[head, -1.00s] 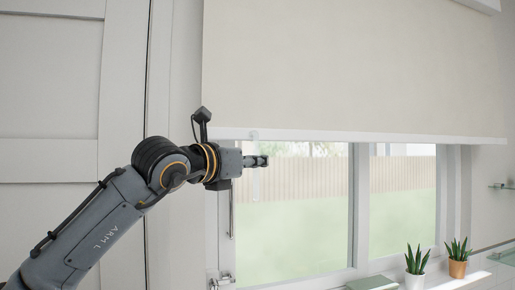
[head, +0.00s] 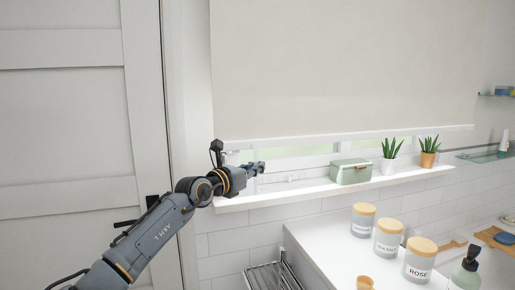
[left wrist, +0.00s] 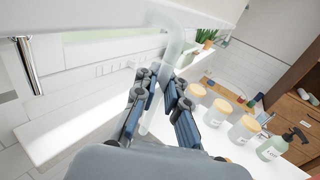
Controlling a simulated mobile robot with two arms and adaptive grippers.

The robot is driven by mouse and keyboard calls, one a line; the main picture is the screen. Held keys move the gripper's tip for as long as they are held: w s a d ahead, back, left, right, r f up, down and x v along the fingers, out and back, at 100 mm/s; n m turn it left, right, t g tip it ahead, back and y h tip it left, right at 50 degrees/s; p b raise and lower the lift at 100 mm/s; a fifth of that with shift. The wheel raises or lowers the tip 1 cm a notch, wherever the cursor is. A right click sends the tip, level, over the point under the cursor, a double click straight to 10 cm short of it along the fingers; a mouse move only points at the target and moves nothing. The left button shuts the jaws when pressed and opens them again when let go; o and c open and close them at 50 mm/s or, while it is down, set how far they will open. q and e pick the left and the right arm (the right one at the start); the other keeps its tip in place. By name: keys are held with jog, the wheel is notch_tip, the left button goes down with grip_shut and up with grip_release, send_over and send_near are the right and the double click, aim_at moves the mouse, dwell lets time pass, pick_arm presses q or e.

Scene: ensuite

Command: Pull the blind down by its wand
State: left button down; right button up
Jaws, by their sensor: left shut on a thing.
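The cream roller blind (head: 340,70) hangs over most of the window in the head view. Its white bottom bar (head: 400,131) is a little above the sill, with a narrow strip of glass showing below. My left gripper (head: 260,167) is just under the bar's left end. In the left wrist view, the clear wand (left wrist: 176,55) hangs from a bent top and passes between the fingers of my left gripper (left wrist: 163,85), which is shut on it. The wand hardly shows in the head view. My right gripper is not in view.
The sill (head: 300,192) holds a green box (head: 350,172) and two potted plants (head: 390,157), (head: 429,152). Below is a white counter (head: 325,240) with lidded jars (head: 388,238) and a soap bottle (head: 466,272). A panelled door (head: 75,120) stands at left.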

aim_at(255, 188)
pick_arm(q)
notch_tip(255, 188, down, 5)
jog(key=shift+f+b, duration=0.15)
jog(key=shift+b, duration=0.65)
jog(key=shift+f, duration=0.55)
jog(key=c, duration=1.6)
grip_release()
jog(key=shift+a, duration=0.15)
jog(key=shift+o, duration=0.9)
jog(key=shift+s+a+r, duration=0.1)
jog(key=shift+s+r, duration=0.1)
jog(key=shift+s, duration=0.05)
jog(key=shift+w, duration=0.1)
